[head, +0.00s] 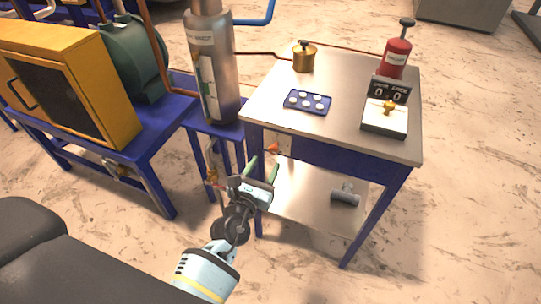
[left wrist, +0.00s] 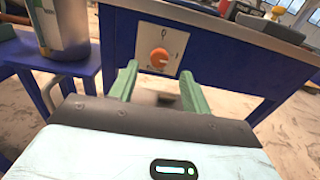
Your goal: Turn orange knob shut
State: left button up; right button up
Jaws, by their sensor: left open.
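The orange knob (left wrist: 159,57) sits on a pale square plate (left wrist: 158,42) on the blue side of the table. In the head view the knob (head: 273,148) shows small, just beyond my left gripper. My left gripper (head: 264,166) is open, with its two green fingers pointing toward the knob. In the left wrist view the left gripper (left wrist: 160,85) has one finger on each side below the knob, apart from it, with nothing between them. My right gripper is not in view.
The metal-topped table (head: 340,75) holds a brass weight (head: 304,57), a blue tray (head: 308,102), a red bottle (head: 395,58) and a scale-like box (head: 385,118). A steel cylinder (head: 210,70) stands close on the left. A grey fitting (head: 345,194) lies on the lower shelf.

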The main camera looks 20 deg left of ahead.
aim_at(272, 151)
pick_arm(q)
jog(key=w, duration=0.1)
jog(key=w+b, duration=0.1)
jog(key=w, duration=0.1)
jog(key=shift+w+f, duration=0.2)
jog(key=shift+w, duration=0.1)
jog(key=shift+w+r+b, duration=0.1)
jog(key=shift+w+b, duration=0.2)
jog(key=shift+w, duration=0.45)
jog(key=c, duration=1)
